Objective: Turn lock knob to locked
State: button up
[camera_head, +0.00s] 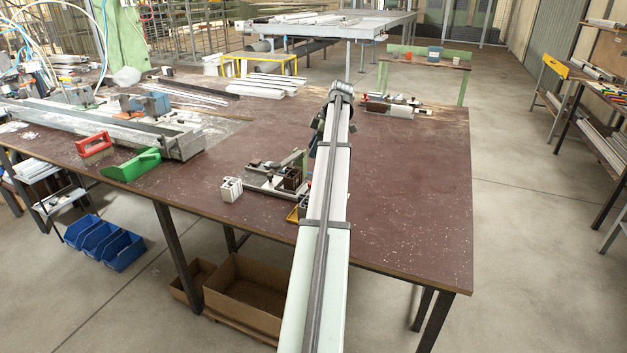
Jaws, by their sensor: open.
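A profile clamp fixture (262,181) with grey metal parts and a dark brown block (293,179) sits on the brown bench (410,200), just left of my arm. A short white profile piece (232,189) stands at its left end. My arm reaches over the bench and covers the right side of the fixture. I cannot make out the lock knob or its position at this size. My gripper's fingers do not show; they are hidden behind the arm.
A second similar fixture (396,106) lies at the bench's far edge. The bench's right part is clear. Cardboard boxes (245,298) stand below.

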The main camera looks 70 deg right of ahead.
jog(key=s+d, duration=0.1)
jog(key=s, duration=0.4)
jog(key=x, duration=1.3)
jog(key=shift+w+f, duration=0.15)
jog(key=shift+f, duration=0.2)
jog(key=shift+m, duration=0.3)
grip_shut()
